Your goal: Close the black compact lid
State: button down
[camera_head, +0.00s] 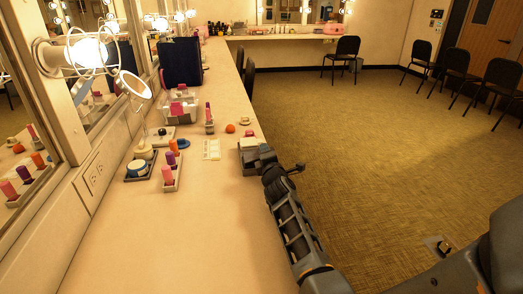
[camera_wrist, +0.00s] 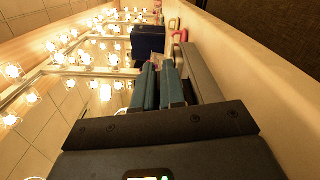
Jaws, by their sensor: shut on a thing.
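My gripper (camera_head: 256,158) is at the right edge of the long counter, low over its top. In the wrist view its two teal fingers (camera_wrist: 161,86) are close together. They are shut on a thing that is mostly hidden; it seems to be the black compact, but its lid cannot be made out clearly. A small pale face (camera_head: 248,143) shows just beyond my gripper in the head view, and I cannot tell whether it belongs to the compact. A long grey slab (camera_wrist: 199,72) lies right of the fingers in the wrist view.
A clear box (camera_head: 181,112) and a dark blue case (camera_head: 181,67) stand further back. The near counter is clear.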

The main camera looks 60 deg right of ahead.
jog(key=c, duration=1.3)
grip_release()
